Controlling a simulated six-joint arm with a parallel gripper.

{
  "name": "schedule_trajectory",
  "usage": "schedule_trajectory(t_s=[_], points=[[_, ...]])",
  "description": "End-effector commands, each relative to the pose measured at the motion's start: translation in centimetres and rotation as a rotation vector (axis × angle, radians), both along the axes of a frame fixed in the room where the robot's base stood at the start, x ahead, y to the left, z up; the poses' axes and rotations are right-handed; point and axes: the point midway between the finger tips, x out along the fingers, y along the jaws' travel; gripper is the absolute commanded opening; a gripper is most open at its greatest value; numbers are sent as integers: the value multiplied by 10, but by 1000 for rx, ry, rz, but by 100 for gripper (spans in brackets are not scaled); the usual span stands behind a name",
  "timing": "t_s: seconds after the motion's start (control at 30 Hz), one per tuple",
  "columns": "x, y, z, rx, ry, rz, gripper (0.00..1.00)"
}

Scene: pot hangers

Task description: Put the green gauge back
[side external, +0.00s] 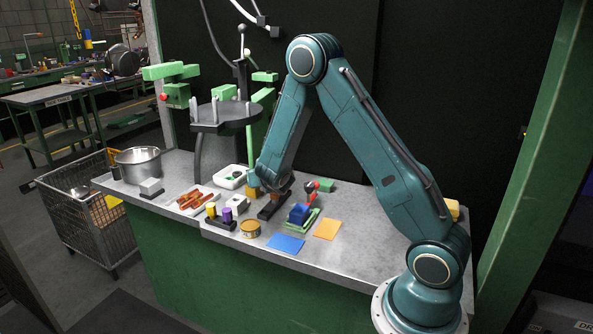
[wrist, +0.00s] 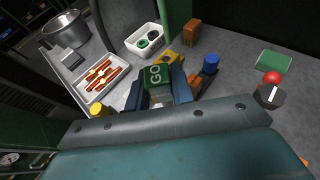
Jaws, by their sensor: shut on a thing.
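The green gauge (wrist: 155,75), a block with white "GO" lettering, sits between the two blue fingers of my gripper (wrist: 158,92) in the wrist view. The gripper is shut on it. In the side view my gripper (side external: 257,182) is low over the bench, just right of the white bin (side external: 230,177) and left of a dark long block (side external: 268,209). The gauge is not clear to me in the side view. Whether it touches anything beneath is hidden by the fingers.
A tray of orange-brown pieces (side external: 193,198), a steel pot (side external: 138,164) and a rack with yellow and purple cylinders (side external: 222,216) stand left. A tin (side external: 250,229), blue sheet (side external: 286,243) and orange sheet (side external: 327,229) lie in front. A round stand (side external: 225,115) rises behind.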

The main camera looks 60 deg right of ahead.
Motion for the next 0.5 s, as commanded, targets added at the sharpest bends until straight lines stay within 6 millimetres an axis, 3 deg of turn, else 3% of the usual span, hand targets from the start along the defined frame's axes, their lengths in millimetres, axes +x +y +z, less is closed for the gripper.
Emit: schedule_trajectory(t_s=[0.3,0.5], points=[[0,0,-36,0,3,0,0],[0,0,-48,0,0,-1,0]])
